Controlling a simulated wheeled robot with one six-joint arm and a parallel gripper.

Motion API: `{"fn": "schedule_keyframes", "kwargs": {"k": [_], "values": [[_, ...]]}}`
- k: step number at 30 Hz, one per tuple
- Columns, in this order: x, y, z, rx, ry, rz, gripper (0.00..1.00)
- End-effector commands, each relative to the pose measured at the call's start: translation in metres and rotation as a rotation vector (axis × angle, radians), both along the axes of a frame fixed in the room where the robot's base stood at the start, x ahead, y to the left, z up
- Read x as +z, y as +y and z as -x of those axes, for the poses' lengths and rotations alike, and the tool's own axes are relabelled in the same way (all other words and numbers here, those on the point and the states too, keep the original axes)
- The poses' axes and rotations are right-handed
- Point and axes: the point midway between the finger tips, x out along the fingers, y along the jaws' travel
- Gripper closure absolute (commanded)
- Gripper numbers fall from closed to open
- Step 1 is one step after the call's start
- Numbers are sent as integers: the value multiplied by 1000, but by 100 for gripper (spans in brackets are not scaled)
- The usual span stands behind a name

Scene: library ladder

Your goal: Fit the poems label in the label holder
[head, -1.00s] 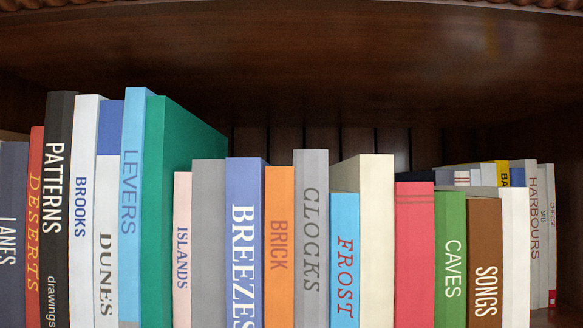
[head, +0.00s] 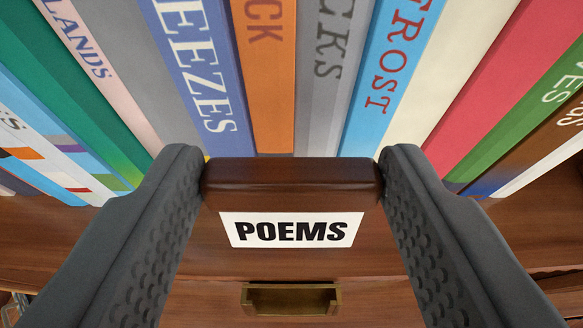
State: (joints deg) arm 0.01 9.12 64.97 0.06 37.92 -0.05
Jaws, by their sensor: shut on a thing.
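The poems label (head: 291,230) is a white card with black capitals reading POEMS. It hangs upright and readable below a dark brown wooden grip bar (head: 291,172). My gripper (head: 291,178) is shut on this bar, with one grey ridged finger at each end. The label holder (head: 291,299) is a small brass frame with an open top on the wooden front of the shelf. It shows below the label in the picture, apart from it. The holder looks empty.
A row of upright books stands behind the label, among them a blue BREEZES (head: 203,75), an orange book (head: 266,90) and a blue FROST (head: 388,75). The wooden shelf front (head: 210,262) around the holder is clear.

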Motion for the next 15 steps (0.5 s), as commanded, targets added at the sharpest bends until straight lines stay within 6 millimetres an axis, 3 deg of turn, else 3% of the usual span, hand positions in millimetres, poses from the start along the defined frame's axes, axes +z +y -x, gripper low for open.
{"fn": "schedule_keyframes", "kwargs": {"k": [4, 15], "values": [[1, 0, 3, 0, 0, 0, 72], [-26, 0, 8, 0, 2, 0, 72]]}}
